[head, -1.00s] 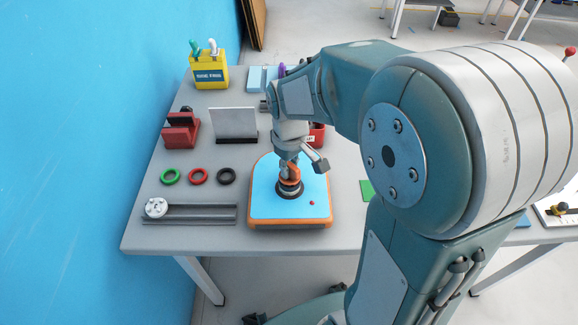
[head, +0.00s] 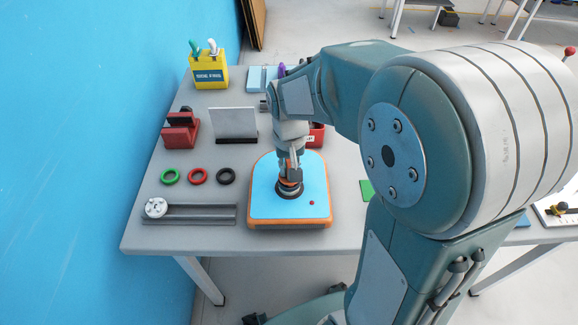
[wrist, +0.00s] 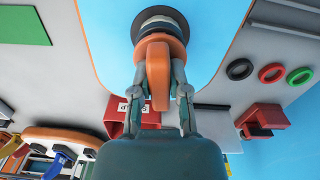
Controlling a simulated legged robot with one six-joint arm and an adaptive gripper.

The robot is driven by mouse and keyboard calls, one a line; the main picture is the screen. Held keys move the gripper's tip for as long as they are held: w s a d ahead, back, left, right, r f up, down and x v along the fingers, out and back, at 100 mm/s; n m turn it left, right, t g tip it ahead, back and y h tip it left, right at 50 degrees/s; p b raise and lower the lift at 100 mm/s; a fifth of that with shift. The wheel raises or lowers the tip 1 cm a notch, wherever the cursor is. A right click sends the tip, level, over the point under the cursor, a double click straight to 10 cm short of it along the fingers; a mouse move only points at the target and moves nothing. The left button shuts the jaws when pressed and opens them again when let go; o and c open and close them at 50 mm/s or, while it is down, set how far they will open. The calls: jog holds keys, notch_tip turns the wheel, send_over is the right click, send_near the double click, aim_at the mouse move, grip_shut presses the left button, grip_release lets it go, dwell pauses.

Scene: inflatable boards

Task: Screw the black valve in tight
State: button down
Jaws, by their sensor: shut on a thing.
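The black valve (head: 290,190) sits upright in the blue top of an orange-edged inflatable board (head: 262,200). In the wrist view, the valve (wrist: 160,22) shows as dark rings under an orange cap with an upright orange grip (wrist: 158,75). My gripper (head: 289,172) points down over the valve. In the wrist view, the fingers of my gripper (wrist: 159,88) are closed on both sides of the orange grip. The valve's seat is partly hidden, so I cannot tell how tight it is.
Green (head: 170,176), red (head: 198,176) and black (head: 226,176) rings lie left of the board. A grey rail with a white disc (head: 156,207) lies in front of them. A red block (head: 180,131) and upright plate (head: 234,123) stand behind. The blue wall is at left.

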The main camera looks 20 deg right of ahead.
dwell(0.3)
jog(key=m, duration=0.3)
jog(key=shift+m, duration=0.3)
jog(key=m, duration=0.2)
jog(key=shift+m, duration=0.7)
jog(key=shift+m, duration=1.7)
